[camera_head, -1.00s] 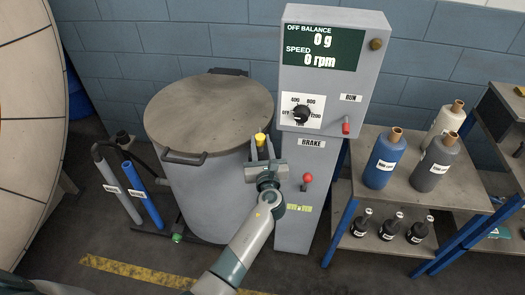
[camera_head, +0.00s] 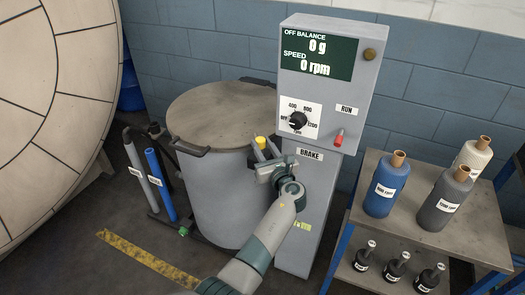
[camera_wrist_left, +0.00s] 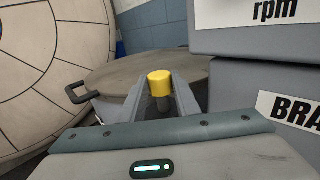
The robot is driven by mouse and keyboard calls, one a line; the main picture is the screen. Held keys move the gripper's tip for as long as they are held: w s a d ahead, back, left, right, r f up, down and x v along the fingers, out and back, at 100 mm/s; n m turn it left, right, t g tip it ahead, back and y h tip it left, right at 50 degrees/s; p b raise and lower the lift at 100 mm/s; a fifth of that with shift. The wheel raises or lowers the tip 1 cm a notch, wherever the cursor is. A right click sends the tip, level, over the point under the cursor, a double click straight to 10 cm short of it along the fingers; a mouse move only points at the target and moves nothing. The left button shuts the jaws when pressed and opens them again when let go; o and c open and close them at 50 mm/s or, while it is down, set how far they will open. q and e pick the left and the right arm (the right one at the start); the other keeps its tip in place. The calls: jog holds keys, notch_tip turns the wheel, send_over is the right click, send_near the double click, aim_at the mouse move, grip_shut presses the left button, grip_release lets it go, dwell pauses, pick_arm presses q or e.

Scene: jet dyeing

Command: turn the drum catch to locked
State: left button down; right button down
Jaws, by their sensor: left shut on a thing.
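The drum catch shows as a yellow knob (camera_head: 261,142) at the right rim of the grey drum (camera_head: 215,190), beside the control column. It also shows between the fingers in the left wrist view (camera_wrist_left: 160,82), on a short dark stem. My left gripper (camera_head: 264,150) is shut on the catch, with one finger on each side of it. The drum's flat round lid (camera_head: 220,115) is down. The fingers and wrist hide the catch's base, and I see no lock marking. My right gripper is not in view.
The control column (camera_head: 323,75) stands just right of the catch, with a dial (camera_head: 298,120), a red-tipped RUN switch (camera_head: 338,138) and a BRAKE label (camera_head: 310,154). A shelf (camera_head: 415,240) with bottles stands at right. Blue and grey pipes (camera_head: 160,185) stand at left.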

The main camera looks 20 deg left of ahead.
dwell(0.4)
pick_arm(q)
jog(key=c, duration=1.4)
grip_release()
jog(key=shift+o, duration=0.3)
